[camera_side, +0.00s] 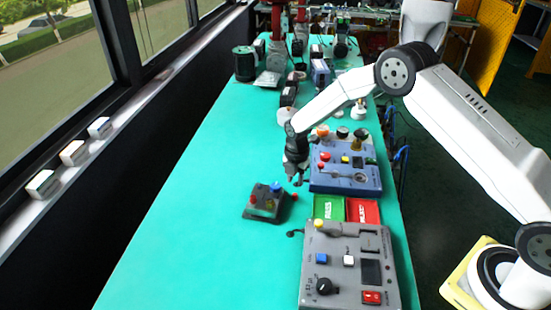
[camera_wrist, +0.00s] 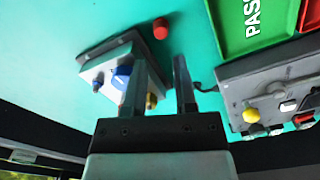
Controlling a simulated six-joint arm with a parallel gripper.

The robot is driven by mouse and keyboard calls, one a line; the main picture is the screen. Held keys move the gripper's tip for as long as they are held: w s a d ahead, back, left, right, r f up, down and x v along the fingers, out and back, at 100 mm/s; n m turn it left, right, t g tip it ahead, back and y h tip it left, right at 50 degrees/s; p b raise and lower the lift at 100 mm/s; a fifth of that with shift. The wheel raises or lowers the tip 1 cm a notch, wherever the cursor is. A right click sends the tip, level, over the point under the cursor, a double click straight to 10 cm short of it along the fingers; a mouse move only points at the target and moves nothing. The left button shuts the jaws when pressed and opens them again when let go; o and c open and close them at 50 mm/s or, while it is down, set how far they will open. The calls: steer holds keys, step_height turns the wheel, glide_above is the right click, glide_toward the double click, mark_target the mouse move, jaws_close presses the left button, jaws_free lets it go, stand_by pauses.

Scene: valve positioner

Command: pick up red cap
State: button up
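The red cap (camera_wrist: 160,28) is a small red round piece lying on the green table just off the corner of a small grey valve positioner (camera_wrist: 100,72). In the side view the red cap (camera_side: 294,196) shows as a small red spot at the right of the positioner (camera_side: 262,212), which carries blue, red and yellow parts. My gripper (camera_wrist: 159,62) is open, with nothing seen between its two fingers. In the wrist view the cap appears beyond the fingertips, and the left finger covers part of the positioner. In the side view my gripper (camera_side: 297,182) hangs above the table near the cap.
A blue control box (camera_side: 345,180) stands right beside my gripper. Green PASS (camera_side: 328,208) and red (camera_side: 362,211) trays lie in front of it, then a grey control box (camera_side: 335,245). The table's left part is clear.

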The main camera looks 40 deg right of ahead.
mark_target(295, 194)
steer(key=shift+d+f, duration=0.1)
steer(key=shift+f, duration=3.05)
jaws_close()
